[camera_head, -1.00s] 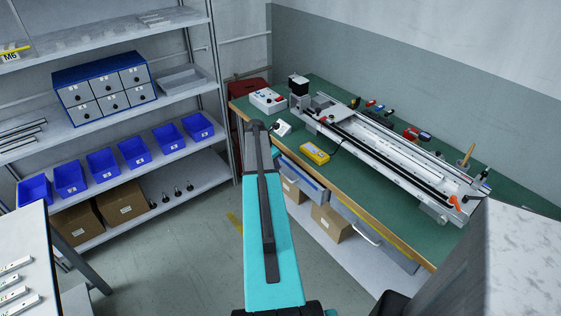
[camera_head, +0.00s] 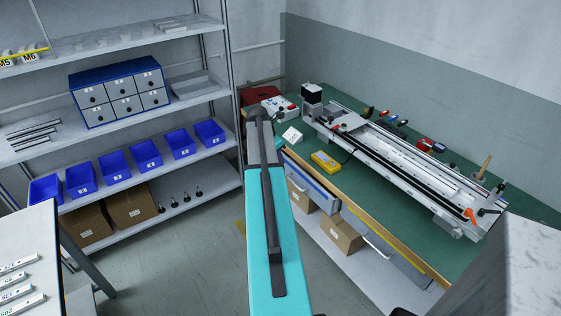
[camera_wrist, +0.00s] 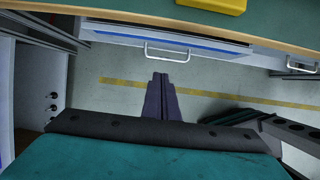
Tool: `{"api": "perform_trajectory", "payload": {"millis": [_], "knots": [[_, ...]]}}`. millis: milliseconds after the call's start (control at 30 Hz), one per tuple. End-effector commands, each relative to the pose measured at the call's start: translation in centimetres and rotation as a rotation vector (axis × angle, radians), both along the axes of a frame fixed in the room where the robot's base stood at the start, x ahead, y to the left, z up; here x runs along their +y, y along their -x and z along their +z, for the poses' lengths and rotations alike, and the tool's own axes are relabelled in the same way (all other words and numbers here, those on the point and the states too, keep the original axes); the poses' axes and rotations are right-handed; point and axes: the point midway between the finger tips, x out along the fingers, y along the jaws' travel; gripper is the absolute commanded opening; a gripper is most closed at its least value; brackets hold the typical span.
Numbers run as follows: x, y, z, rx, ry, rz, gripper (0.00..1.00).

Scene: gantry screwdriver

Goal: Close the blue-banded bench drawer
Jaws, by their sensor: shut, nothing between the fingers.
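The blue-banded drawer (camera_head: 318,190) is under the front edge of the green-topped bench (camera_head: 375,207), partly hidden by my arm in the head view. In the wrist view its front (camera_wrist: 215,44) spans the top middle, with a blue band and a pale bar handle (camera_wrist: 167,52). The front appears to stand out a little from the bench edge; how far I cannot tell. My gripper (camera_wrist: 160,76) is shut and empty, its tips pointing at the drawer just below the handle in the picture. A gap to the handle shows. My arm hides the gripper in the head view.
A second drawer handle (camera_head: 380,247) is farther right on the bench. Cardboard boxes (camera_head: 343,235) stand on the shelf below. A yellow meter (camera_head: 325,162) lies near the bench edge. Shelving with blue bins (camera_head: 145,153) is at left. A grey marbled block (camera_head: 515,265) is at right.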

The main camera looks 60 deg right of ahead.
Motion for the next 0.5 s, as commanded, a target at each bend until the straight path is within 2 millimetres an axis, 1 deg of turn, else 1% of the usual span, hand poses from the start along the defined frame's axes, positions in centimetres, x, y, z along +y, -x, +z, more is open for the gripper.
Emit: {"api": "perform_trajectory", "payload": {"millis": [167, 200, 267, 333, 433, 500], "knots": [[0.0, 0.0, 0.0, 0.0, 0.0, 0.0, 0.0], [0.0, 0.0, 0.0, 0.0, 0.0, 0.0, 0.03], [0.1, 0.0, -0.1, 0.0, 0.0, -0.001, 0.14], [0.4, -0.2, -0.3, -0.003, -0.002, -0.004, 0.15], [1.5, -0.8, -1.3, -0.009, -0.01, -0.017, 0.15], [3.0, -1.5, -2.5, -0.017, -0.02, -0.032, 0.15]]}}
